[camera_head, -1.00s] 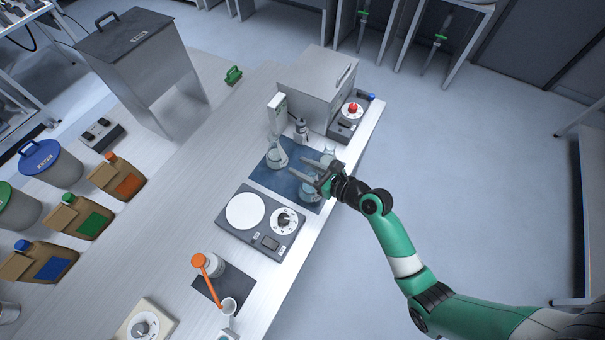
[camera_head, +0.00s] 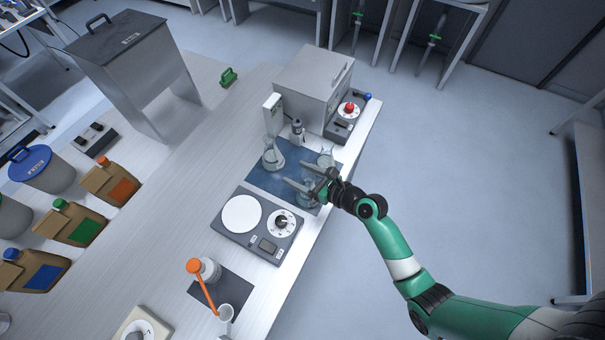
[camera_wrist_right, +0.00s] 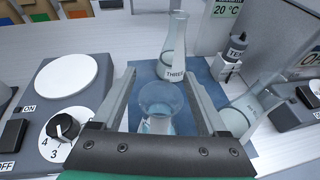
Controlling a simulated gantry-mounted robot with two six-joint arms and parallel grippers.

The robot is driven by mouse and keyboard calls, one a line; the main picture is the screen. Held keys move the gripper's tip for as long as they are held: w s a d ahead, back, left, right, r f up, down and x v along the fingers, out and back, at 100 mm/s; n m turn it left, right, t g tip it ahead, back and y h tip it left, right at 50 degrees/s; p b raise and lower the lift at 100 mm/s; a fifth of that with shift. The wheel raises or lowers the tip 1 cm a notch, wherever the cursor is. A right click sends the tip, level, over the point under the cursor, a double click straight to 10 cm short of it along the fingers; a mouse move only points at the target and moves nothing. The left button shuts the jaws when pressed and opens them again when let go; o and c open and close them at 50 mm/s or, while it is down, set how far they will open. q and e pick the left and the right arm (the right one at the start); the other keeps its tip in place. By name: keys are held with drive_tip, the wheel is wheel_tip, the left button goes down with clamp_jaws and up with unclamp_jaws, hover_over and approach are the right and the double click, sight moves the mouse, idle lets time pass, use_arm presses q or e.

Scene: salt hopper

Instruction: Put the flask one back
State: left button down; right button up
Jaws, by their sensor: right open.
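Three clear glass flasks stand on a dark blue mat (camera_head: 262,180). The flask labelled THREE (camera_wrist_right: 172,62) stands beyond my fingertips; it also shows in the head view (camera_head: 272,157). A second flask (camera_wrist_right: 158,108) is between my right gripper's fingers, its label unreadable; in the head view it is partly hidden under the gripper. A third flask (camera_wrist_right: 248,110) is outside the right-hand finger, and shows at the mat's far right corner in the head view (camera_head: 325,159). My right gripper (camera_head: 293,173) is open, its fingers on either side of the second flask, not closed on it. My left gripper is out of view.
A hot plate with a dial (camera_head: 258,226) lies beside the mat. A grey box (camera_head: 312,85) and a control unit with a red knob (camera_head: 347,117) stand behind it. A probe (camera_head: 297,130) stands at the mat's back edge. The bench edge is close on the right.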

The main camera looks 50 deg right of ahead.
drive_tip(key=shift+s+r, duration=0.15)
drive_tip(key=shift+r, duration=0.1)
drive_tip(key=p+v, duration=0.2)
drive_tip(key=v, duration=0.8)
drive_tip(key=shift+s+d+p, duration=0.15)
drive_tip(key=shift+s+p, duration=0.1)
drive_tip(key=shift+p, duration=0.1)
drive_tip(key=shift+s+r, duration=0.25)
drive_tip(key=shift+s, duration=0.25)
